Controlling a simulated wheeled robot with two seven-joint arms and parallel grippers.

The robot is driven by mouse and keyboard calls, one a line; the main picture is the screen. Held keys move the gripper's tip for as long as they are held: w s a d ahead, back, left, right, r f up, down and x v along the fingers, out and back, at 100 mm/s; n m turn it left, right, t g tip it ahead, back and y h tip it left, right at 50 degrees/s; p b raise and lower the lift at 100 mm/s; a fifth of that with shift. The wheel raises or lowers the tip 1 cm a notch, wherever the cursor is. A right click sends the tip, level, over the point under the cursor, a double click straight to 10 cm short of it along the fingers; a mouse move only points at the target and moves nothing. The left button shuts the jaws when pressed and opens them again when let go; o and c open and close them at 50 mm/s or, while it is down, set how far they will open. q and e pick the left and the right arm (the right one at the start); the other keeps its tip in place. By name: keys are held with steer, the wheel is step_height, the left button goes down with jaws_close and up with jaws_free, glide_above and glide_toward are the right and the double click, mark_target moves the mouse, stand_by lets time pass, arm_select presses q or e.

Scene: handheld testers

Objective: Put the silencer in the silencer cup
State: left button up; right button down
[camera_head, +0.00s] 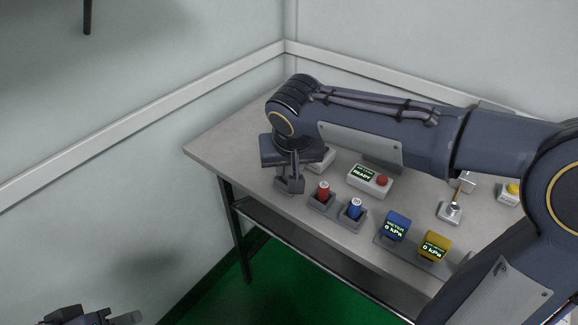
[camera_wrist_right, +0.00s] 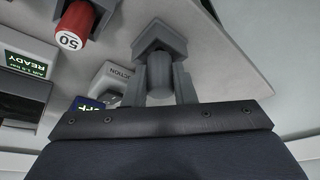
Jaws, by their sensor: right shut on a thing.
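The silencer (camera_wrist_right: 160,74) is a dark grey cylinder between the fingers of my right gripper (camera_wrist_right: 160,88), which is shut on it. The grey square silencer cup (camera_wrist_right: 155,35) lies just beyond it at the fingertips. In the head view my right gripper (camera_head: 290,172) points down over the cup (camera_head: 289,186) near the table's left front edge. The silencer is largely hidden there. I cannot tell whether its lower end is inside the cup or just above it. My left gripper (camera_head: 92,317) shows only in part at the bottom left, away from the table; its jaws are unclear.
To the right of the cup stand a red cylinder (camera_head: 323,191) and a blue one (camera_head: 355,208) in grey holders. A READY box (camera_head: 370,181) with a red button is behind them. Blue (camera_head: 396,226) and yellow (camera_head: 435,246) meters stand farther right. My right arm crosses above the table.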

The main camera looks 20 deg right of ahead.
steer(key=shift+f, duration=0.1)
steer(key=c, duration=1.2)
jaws_free()
steer(key=shift+r, duration=0.35)
steer(key=p+v, duration=0.3)
steer(key=v, duration=0.8)
steer(key=shift+s+r, duration=0.25)
